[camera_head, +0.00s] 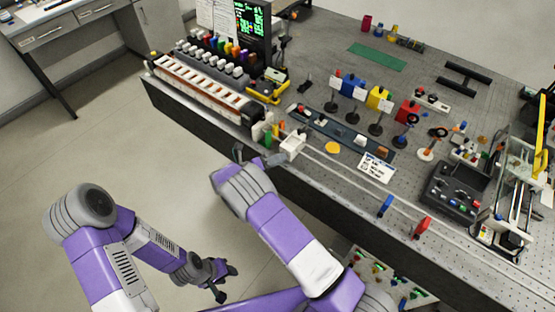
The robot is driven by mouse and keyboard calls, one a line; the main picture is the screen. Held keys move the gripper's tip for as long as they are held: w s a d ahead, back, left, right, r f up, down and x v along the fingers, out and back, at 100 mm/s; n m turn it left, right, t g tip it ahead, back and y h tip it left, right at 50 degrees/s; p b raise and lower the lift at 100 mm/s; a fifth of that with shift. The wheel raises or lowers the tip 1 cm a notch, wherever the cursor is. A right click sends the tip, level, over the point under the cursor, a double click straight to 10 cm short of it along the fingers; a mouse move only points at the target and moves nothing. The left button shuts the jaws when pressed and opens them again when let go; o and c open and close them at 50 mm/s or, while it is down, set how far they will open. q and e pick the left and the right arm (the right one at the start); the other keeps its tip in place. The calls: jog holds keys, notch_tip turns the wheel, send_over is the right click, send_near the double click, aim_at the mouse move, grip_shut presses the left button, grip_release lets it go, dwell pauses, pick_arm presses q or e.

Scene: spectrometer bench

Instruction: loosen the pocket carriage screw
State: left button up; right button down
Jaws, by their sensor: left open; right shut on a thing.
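My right gripper (262,158) is at the bench's front edge, beside a small white block (293,145) at the left end of a long rail (345,176). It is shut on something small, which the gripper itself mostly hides. A green upright piece (268,139) stands just behind the gripper. I cannot tell which part here is the pocket carriage, and its screw is too small to make out. My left gripper (222,281) is open and empty, low over the floor, well away from the bench top.
The perforated bench (330,40) holds a long slotted rack (205,88), a dark screen (252,25), several coloured mounts on stands and a black control box (455,190). Blue (386,206) and red (423,228) pieces stand near the front edge. The floor at left is clear.

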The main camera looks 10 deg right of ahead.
jog(key=shift+f, duration=0.1)
jog(key=c, duration=1.1)
grip_release()
jog(key=shift+a, duration=0.1)
jog(key=v, duration=0.7)
jog(key=shift+s+a, duration=0.1)
jog(key=shift+a, duration=0.1)
